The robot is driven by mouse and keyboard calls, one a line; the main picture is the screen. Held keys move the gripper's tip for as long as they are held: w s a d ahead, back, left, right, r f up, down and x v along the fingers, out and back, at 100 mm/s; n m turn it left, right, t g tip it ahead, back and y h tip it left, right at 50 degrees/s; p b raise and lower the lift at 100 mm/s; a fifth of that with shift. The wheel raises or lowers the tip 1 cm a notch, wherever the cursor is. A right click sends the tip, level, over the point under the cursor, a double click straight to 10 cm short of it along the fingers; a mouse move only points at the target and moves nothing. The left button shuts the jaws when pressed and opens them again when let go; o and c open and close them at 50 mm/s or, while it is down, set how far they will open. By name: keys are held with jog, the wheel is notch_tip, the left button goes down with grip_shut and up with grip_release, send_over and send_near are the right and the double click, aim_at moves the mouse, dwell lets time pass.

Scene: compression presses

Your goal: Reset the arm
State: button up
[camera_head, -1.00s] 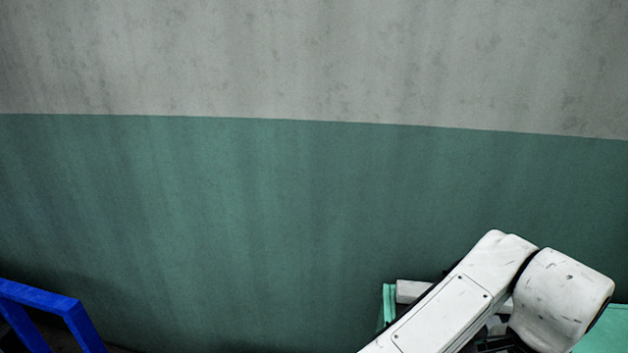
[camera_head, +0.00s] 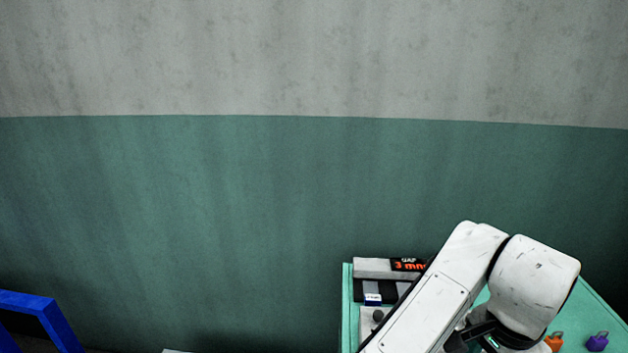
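My white arm rises from the bottom edge at the lower right and bends at an elbow, with its outer link pointing down. Part of my gripper (camera_head: 487,338) shows as dark pieces below that link, at the bottom edge of the picture. The fingertips cannot be made out, so I cannot tell whether it is open or shut, or whether it holds anything.
A green table (camera_head: 597,308) lies behind and under my arm. On it are a device with a red "GAP 3 mm" display (camera_head: 408,265), an orange weight-like piece (camera_head: 554,342) and a purple one (camera_head: 597,341). A blue frame (camera_head: 40,305) stands at the lower left. A wall fills the back.

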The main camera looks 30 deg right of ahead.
jog(key=w+d+r+n+t+h, duration=0.1)
jog(key=w+d+r+n+h, duration=0.1)
jog(key=d+n+h, duration=0.4)
jog(key=a+f+n+y, duration=0.1)
jog(key=a+f+n, duration=0.1)
jog(key=f, duration=0.3)
jog(key=s+a+f+n+y, duration=0.1)
jog(key=a+f+n, duration=0.2)
jog(key=f+n, duration=0.1)
jog(key=s+a+f+n+t+y, duration=0.1)
jog(key=a+f+n+y, duration=0.1)
jog(key=f, duration=0.4)
jog(key=shift+s+a+f+n, duration=0.2)
jog(key=shift+a+n, duration=0.45)
jog(key=shift+n, duration=0.45)
jog(key=s+a+f+n+g+y, duration=0.1)
jog(key=s+a+f+n+y, duration=0.2)
jog(key=s+a+f, duration=0.4)
jog(key=a+f, duration=0.1)
jog(key=a, duration=0.2)
jog(key=shift+s+a, duration=0.2)
jog(key=shift+a, duration=0.15)
jog(key=shift+r, duration=0.1)
jog(key=shift+c, duration=0.3)
